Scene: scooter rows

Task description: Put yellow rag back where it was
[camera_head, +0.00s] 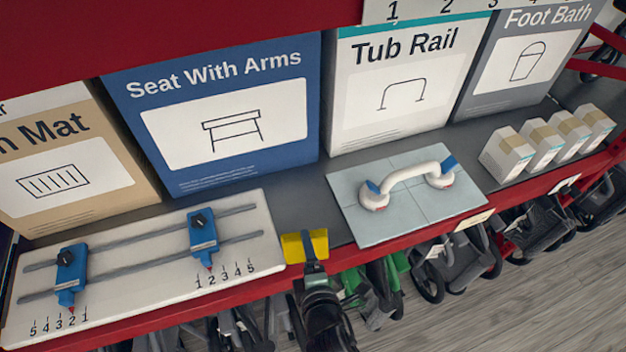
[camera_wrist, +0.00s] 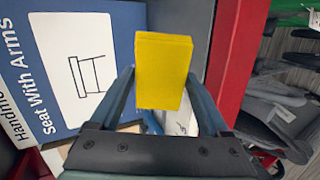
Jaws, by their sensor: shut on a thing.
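The yellow rag looks like a flat yellow block. In the head view the yellow rag (camera_head: 293,247) is at the shelf's front edge, between the white slider board and the pale tiled panel. My gripper (camera_head: 312,250) reaches up to it from below and in front. In the wrist view the rag (camera_wrist: 162,72) stands between the two fingers of my gripper (camera_wrist: 163,100), which are shut on it. The fingers hide part of its sides. I cannot tell whether the rag touches the shelf.
The grey shelf (camera_head: 290,205) has a bare strip behind the rag. The white board (camera_head: 140,262) with two blue sliders is left. The tiled panel (camera_head: 350,190) with a white handle is right. Boxes stand behind, including Seat With Arms (camera_head: 250,165). Small cartons (camera_head: 505,155) sit at right.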

